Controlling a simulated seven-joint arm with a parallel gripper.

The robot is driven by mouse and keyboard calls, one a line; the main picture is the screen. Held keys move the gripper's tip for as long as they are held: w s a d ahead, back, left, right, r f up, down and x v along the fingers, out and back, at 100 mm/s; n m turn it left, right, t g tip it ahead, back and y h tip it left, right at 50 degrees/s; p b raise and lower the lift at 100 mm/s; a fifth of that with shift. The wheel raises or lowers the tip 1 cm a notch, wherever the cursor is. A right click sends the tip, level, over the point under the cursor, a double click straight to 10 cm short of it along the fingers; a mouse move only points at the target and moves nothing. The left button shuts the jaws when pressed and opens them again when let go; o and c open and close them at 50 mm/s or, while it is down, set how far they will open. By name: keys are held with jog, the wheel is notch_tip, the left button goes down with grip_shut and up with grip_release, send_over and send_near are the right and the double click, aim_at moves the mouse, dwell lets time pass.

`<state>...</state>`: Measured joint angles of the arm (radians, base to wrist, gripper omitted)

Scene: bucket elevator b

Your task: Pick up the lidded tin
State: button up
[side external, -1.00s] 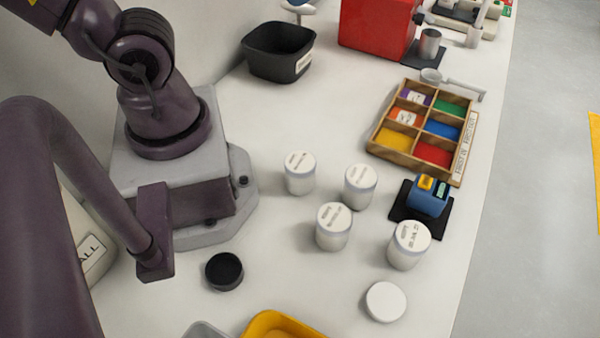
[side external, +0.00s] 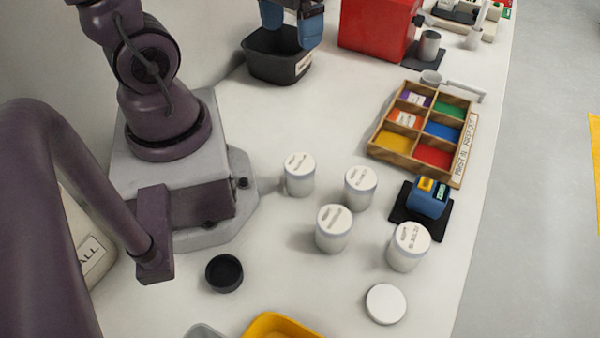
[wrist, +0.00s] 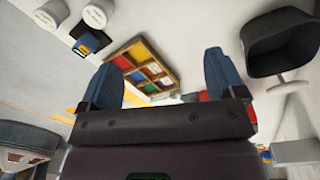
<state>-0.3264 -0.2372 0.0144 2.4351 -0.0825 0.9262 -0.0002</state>
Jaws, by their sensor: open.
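Several white cylindrical tins with pale labelled tops stand upright mid-table in the side view: one at the back left (side external: 299,175), one at the back right (side external: 360,188), one at the front left (side external: 333,229) and one at the front right (side external: 408,247). I cannot tell which is meant by the lidded tin. Two white tins also show at the top left of the wrist view (wrist: 94,14). My gripper (side external: 291,26), with blue fingers, is open and empty at the top of the side view, overlapping the black bin and far from the tins. Its fingers also show in the wrist view (wrist: 163,75).
The black bin (side external: 262,65) stands at the back, near a red box (side external: 375,30). A wooden compartment tray (side external: 397,143) and a blue device on a black pad (side external: 427,197) lie right. A white disc (side external: 385,304), dark round dish (side external: 224,273) and yellow tray (side external: 275,325) are in front.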

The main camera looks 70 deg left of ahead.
jog(key=s+a+f+n+g+h, duration=0.25)
jog(key=f+n+h, duration=0.3)
jog(key=f, duration=0.45)
jog(key=n+t+h, duration=0.3)
jog(key=n+h, duration=0.4)
jog(key=n, duration=0.2)
send_near(296, 154)
jog(key=f, duration=0.1)
jog(key=shift+h, duration=0.25)
jog(key=x, duration=0.6)
jog(key=shift+d+f, duration=0.1)
jog(key=shift+d, duration=0.05)
jog(key=shift+x, duration=3.05)
jog(key=shift+f, duration=0.1)
jog(key=shift+c, duration=0.5)
jog(key=c, duration=1)
